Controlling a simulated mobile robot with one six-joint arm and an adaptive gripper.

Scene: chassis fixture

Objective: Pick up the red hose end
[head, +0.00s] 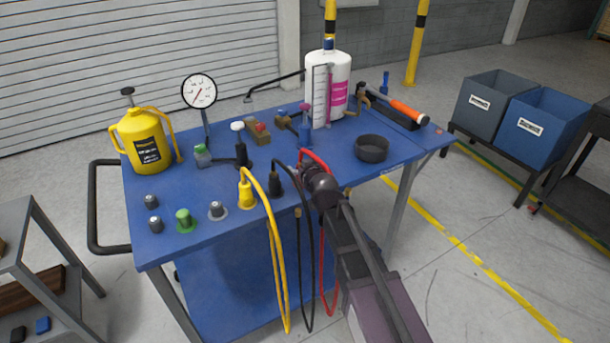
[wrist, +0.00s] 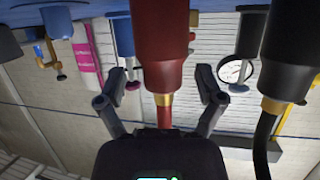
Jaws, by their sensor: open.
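In the wrist view the red hose end (wrist: 163,45) is a thick dark red sleeve with a brass collar and a thinner red hose. It stands between the two fingers of my gripper (wrist: 162,88), which are open, with a visible gap on each side. In the head view my gripper (head: 320,184) is at the front edge of the blue table. It hides the red hose end there; the red hose (head: 318,156) loops above it and hangs down behind my arm.
The black hose end (wrist: 292,50) is close beside the red one; it also stands left of my gripper in the head view (head: 277,181). The yellow hose end (head: 246,192) is farther left. A black bowl (head: 371,149) sits to the right on the blue table (head: 330,150).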

